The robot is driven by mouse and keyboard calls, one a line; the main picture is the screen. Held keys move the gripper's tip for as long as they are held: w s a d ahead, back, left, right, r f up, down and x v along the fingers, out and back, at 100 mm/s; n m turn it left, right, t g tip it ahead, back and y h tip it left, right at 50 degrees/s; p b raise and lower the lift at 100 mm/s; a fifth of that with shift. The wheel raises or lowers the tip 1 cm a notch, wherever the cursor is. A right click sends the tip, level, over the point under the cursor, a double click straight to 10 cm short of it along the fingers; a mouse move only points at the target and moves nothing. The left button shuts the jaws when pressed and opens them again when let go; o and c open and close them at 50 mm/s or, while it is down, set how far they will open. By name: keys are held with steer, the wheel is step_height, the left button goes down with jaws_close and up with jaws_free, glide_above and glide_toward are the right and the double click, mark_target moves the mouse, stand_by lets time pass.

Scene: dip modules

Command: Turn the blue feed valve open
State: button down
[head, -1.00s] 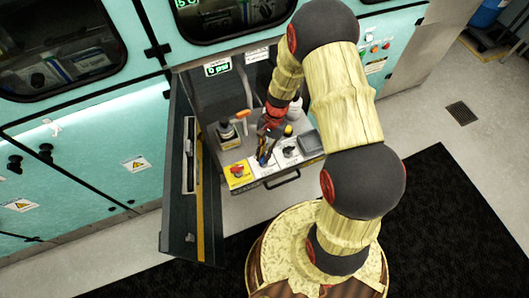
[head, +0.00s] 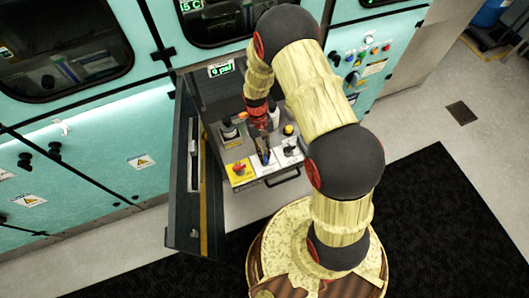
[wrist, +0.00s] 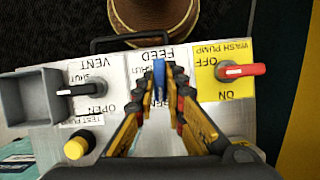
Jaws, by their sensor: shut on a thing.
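The blue feed valve handle (wrist: 159,80) stands in the middle of the wrist view, on a white plate marked FEED (wrist: 157,56). My gripper (wrist: 160,92) is shut on this blue handle, with one fingertip on each side. The handle lies along the picture's vertical. The SHUT word beside it is partly covered, and the lower part of the plate is hidden by my fingers. In the head view my gripper (head: 263,153) reaches down to the blue handle at the front of the panel.
A black vent valve handle (wrist: 80,90) and a grey tray (wrist: 40,97) are on the left in the wrist view, with a yellow button (wrist: 76,149) below. A red wash-pump handle (wrist: 242,70) is close on the right. An open cabinet door (head: 189,190) stands left of the panel.

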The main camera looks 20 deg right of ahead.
steer(key=shift+n, duration=0.6)
steer(key=c, duration=1.8)
jaws_free()
steer(key=shift+c, duration=0.2)
steer(key=shift+r, duration=0.1)
steer(key=v, duration=1.2)
steer(key=shift+a, duration=0.25)
steer(key=s+r+t, duration=0.3)
steer(key=s+r, duration=0.3)
steer(key=r, duration=0.5)
steer(key=s+r+t, duration=0.3)
steer(key=s+r, duration=0.3)
steer(key=r, duration=0.5)
steer(key=s+r+t, duration=0.4)
steer(key=s+r, duration=0.2)
steer(key=r, duration=0.5)
steer(key=shift+s+b, duration=0.25)
steer(key=shift+b, duration=0.2)
